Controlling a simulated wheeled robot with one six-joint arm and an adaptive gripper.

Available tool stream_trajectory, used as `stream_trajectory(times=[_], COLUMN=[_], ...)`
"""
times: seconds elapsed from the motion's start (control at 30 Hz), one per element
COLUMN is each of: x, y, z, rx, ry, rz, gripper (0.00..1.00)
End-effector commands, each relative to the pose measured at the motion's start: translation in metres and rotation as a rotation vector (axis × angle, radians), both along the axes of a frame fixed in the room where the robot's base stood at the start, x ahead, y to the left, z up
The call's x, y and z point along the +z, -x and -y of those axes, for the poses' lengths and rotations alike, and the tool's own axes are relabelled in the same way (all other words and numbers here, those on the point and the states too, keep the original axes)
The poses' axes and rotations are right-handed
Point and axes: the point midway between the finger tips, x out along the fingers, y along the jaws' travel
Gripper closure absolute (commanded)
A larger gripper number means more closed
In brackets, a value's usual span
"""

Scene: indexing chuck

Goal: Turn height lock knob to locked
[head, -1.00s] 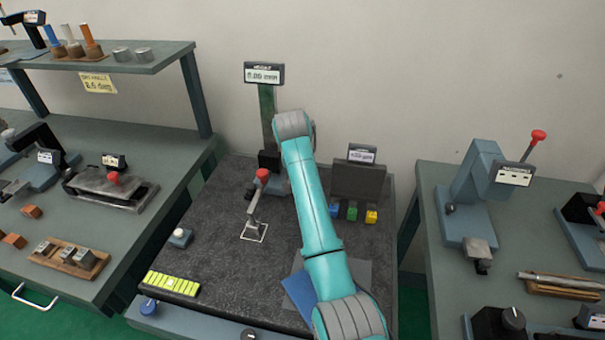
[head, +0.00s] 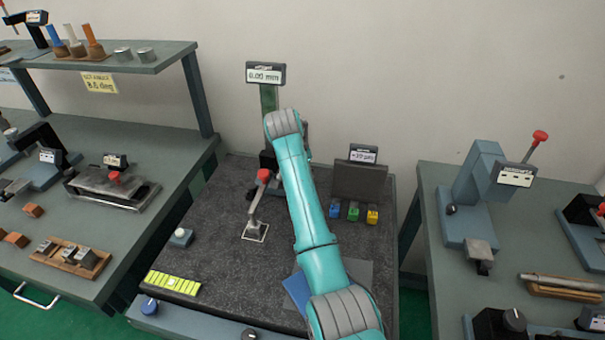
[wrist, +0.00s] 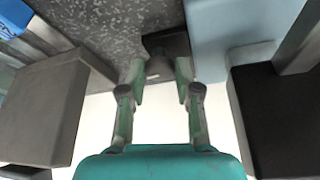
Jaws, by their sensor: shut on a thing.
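A dark knob (wrist: 158,66) shows in the wrist view between the fingers of my gripper (wrist: 160,75), which is shut on it. I cannot read the knob's lock position. In the head view, my teal arm reaches toward the height column (head: 269,108), and its bent joint hides the gripper and the knob. The column carries a display (head: 265,75) that reads about 0.00 mm.
A red-tipped lever (head: 256,203) stands left of my arm. Blue, green and yellow blocks (head: 353,213) sit before a grey block with a small display (head: 363,153) on the right. A yellow-green strip (head: 172,283) lies at front left.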

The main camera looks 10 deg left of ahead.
Motion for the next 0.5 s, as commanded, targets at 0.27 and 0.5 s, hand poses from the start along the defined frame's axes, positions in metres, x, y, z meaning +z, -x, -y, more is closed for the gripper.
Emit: stream_trajectory(times=[0.27, 0.5], x=[-0.0004, -0.0001], y=[0.0002, 0.0002], z=[-0.0003, -0.0003], rx=[0.001, 0.011], ry=[0.000, 0.000], rz=[-0.001, 0.000], gripper=[0.42, 0.42])
